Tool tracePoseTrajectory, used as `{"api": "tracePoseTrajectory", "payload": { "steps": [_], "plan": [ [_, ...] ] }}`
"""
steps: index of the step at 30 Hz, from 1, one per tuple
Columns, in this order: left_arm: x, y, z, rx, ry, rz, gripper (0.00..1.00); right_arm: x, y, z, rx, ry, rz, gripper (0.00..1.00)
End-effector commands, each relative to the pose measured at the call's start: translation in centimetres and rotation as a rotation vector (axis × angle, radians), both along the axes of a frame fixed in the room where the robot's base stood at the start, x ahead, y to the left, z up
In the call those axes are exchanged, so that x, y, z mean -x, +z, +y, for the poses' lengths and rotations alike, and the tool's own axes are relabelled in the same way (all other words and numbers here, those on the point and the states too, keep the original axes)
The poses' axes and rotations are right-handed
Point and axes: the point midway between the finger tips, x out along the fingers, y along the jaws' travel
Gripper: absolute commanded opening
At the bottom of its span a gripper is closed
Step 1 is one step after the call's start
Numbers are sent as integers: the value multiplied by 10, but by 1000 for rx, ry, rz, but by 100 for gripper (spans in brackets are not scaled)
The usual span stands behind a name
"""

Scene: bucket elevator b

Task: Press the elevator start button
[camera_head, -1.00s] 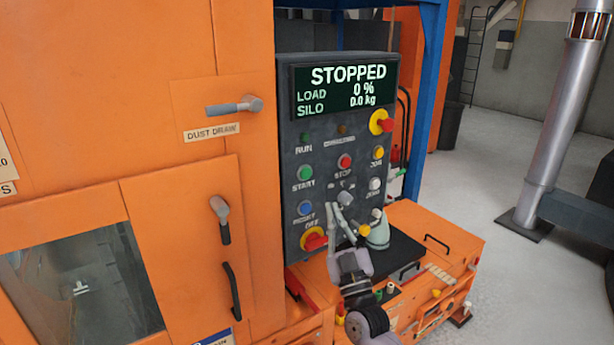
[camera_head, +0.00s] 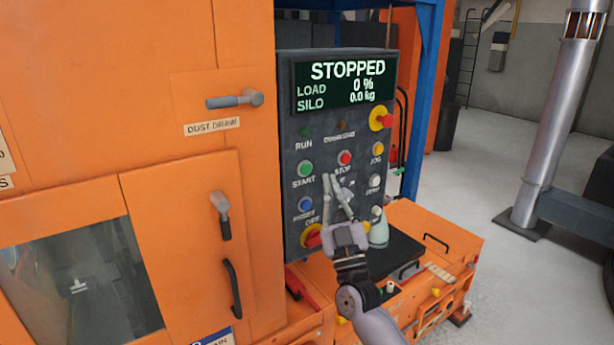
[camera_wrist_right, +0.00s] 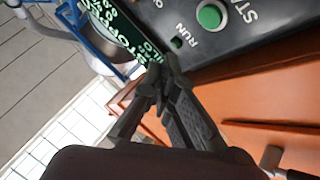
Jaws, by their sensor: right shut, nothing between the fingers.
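The green START button (camera_head: 305,168) is on the left side of the dark control panel (camera_head: 325,130), above its START label. It also shows in the right wrist view as a large green button (camera_wrist_right: 209,16) near the top. The panel's screen (camera_head: 345,85) reads STOPPED, LOAD 0 %, SILO 0.0 kg. My right gripper (camera_head: 331,182) is in front of the panel, below and right of the START button and just under the red STOP button (camera_head: 345,158). Its fingertips are shut and empty (camera_wrist_right: 160,70). Whether they touch the panel cannot be told. My left gripper is out of view.
A blue button (camera_head: 305,204) and a red-yellow switch (camera_head: 312,236) are lower on the panel. A red-yellow knob (camera_head: 381,119) is at upper right. The orange cabinet (camera_head: 190,180) with protruding handles stands left. An orange box (camera_head: 440,225) is below right.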

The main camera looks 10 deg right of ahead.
Motion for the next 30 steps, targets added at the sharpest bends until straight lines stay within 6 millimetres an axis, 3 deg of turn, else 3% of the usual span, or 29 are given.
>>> {"api": "tracePoseTrajectory", "payload": {
  "steps": [1,6,12,30],
  "plan": [
    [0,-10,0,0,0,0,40,-8,-4,3,0,1,-3,0],
    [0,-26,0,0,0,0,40,-30,-3,12,0,1,-2,0],
    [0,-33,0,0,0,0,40,-48,-2,17,-1,1,0,0],
    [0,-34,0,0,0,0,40,-53,0,20,0,0,1,0]
  ]
}}
